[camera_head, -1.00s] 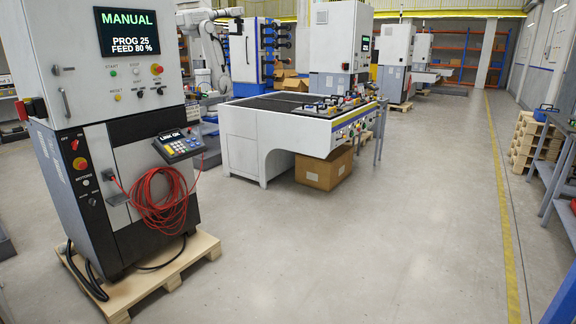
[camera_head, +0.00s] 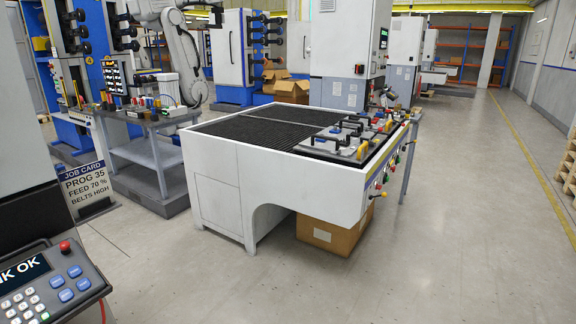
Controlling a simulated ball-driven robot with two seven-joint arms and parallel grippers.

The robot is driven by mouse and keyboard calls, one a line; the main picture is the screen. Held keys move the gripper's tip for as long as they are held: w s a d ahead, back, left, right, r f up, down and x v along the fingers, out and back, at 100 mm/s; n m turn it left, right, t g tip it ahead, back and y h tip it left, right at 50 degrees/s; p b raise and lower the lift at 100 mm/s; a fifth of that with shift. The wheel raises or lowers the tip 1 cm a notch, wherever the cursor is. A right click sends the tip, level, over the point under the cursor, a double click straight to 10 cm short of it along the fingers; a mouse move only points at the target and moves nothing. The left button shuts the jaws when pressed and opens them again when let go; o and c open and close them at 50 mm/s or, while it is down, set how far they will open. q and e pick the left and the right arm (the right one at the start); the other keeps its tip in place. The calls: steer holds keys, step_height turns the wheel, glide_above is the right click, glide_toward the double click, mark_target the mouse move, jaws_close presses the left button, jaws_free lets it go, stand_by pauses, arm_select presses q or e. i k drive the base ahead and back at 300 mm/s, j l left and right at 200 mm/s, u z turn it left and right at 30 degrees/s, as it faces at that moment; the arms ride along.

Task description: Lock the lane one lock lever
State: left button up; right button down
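A white machine table with a dark ribbed top (camera_head: 262,130) stands ahead in the middle of the head view. Several fixtures with dark lever-like handles (camera_head: 350,132) sit on its right part. Coloured knobs and buttons (camera_head: 378,184) line its right front side. From here I cannot tell which lever is the lane one lock lever, or how it is set. Neither of my grippers shows in the view.
A control panel (camera_head: 50,285) is close at the lower left, with a job card sign (camera_head: 85,185) behind it. A grey workbench (camera_head: 150,140) stands left of the table. A cardboard box (camera_head: 325,236) sits under the table. The floor (camera_head: 460,240) at the right is clear.

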mark_target(383, 194)
steer(key=i+z, duration=0.1)
steer(key=i, duration=0.65)
steer(key=i+j+z, duration=0.1)
steer(key=i, duration=0.6)
steer(key=i+j, duration=0.2)
steer(key=i, duration=0.55)
steer(key=i+j+z, duration=0.1)
steer(key=i+z, duration=0.2)
steer(key=i+j+z, duration=0.3)
steer(key=i, duration=0.2)
